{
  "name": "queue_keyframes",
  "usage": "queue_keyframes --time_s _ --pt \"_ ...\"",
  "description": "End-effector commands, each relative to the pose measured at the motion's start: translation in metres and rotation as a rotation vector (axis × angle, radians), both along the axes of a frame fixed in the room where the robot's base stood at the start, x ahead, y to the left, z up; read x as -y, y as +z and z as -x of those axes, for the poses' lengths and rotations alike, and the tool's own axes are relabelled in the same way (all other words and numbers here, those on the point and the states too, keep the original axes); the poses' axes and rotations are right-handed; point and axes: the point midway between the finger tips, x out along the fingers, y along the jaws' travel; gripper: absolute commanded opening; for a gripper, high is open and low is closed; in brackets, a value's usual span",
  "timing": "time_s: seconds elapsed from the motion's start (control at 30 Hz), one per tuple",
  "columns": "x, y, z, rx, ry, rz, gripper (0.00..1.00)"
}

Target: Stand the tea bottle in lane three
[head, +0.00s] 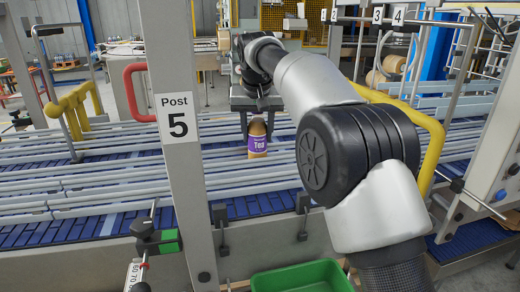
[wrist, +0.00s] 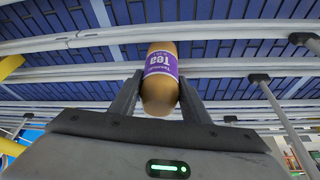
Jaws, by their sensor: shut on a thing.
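The tea bottle (head: 257,140) is amber-brown with a purple label reading "Tea". It hangs upright in the head view, below my gripper (head: 257,113), over the railed conveyor. In the wrist view the tea bottle (wrist: 161,84) sits between the two dark fingers of my gripper (wrist: 158,92), which are shut on it. The lanes are blue belts (head: 100,230) split by pale guide rails (head: 80,182). Whether the bottle's base touches a belt cannot be told. No lane number shows beside the bottle.
A grey post marked "Post 5" (head: 177,130) stands left of my arm. A green bin (head: 302,276) sits at the front. A yellow tube (head: 432,150) curves at the right. Clamps (head: 222,222) and rails border the lanes. Numbered tags (head: 378,15) hang at the back right.

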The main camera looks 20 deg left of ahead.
Motion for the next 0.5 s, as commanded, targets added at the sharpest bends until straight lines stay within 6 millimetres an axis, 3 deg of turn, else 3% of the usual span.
queue_keyframes --time_s 0.2,0.5 --pt "0.001 -0.031 0.000 0.000 0.000 0.000 0.12" --pt "0.000 -0.035 0.000 0.001 0.000 0.000 0.12"
